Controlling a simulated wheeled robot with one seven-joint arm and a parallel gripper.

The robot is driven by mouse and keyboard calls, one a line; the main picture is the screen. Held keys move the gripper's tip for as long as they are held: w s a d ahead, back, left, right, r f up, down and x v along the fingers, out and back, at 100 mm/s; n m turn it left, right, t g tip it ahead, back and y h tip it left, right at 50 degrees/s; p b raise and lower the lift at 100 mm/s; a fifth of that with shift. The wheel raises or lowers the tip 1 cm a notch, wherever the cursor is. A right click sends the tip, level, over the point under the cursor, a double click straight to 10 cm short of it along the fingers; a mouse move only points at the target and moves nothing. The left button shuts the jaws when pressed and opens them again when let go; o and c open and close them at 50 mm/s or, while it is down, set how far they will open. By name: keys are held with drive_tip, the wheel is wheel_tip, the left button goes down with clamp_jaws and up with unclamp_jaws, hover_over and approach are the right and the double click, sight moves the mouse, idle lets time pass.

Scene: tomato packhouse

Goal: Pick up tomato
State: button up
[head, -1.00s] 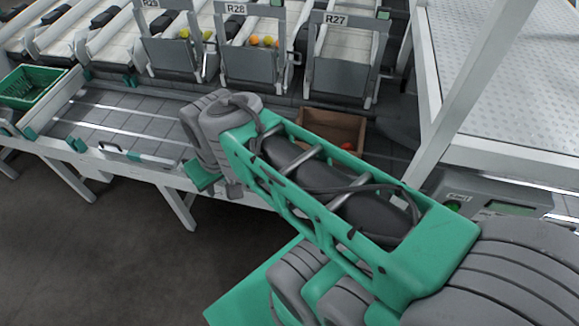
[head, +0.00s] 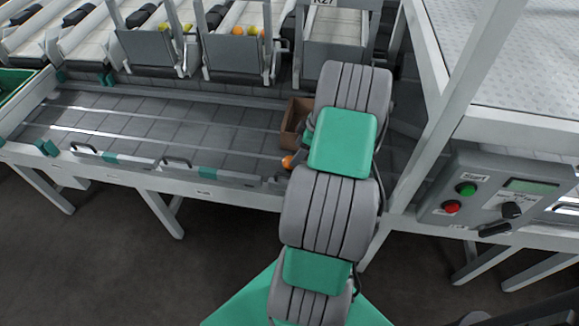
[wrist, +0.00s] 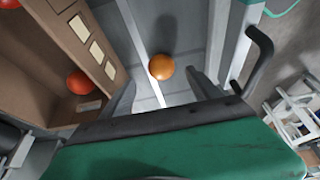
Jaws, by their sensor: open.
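An orange tomato (wrist: 162,66) lies loose on the grey tray surface, beside a cardboard box. In the head view the same tomato (head: 288,162) shows at the left edge of my arm, partly hidden. My gripper (wrist: 160,82) is open and empty in the wrist view, with its two grey fingers apart. The tomato appears just beyond the fingertips, roughly between them. I cannot tell the exact gap. In the head view my arm hides the gripper.
The cardboard box (head: 292,128) stands left of my arm; the wrist view shows red tomatoes (wrist: 80,82) in it. A black handle (wrist: 262,55) rises at the tray's edge. Chutes stand behind, and a control panel (head: 490,195) is at right. The tray's left part is clear.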

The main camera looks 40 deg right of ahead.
drive_tip(key=x, duration=0.6)
drive_tip(key=shift+a, duration=0.1)
drive_tip(key=shift+s, duration=0.1)
drive_tip(key=shift+c, duration=0.5)
drive_tip(key=c, duration=0.9)
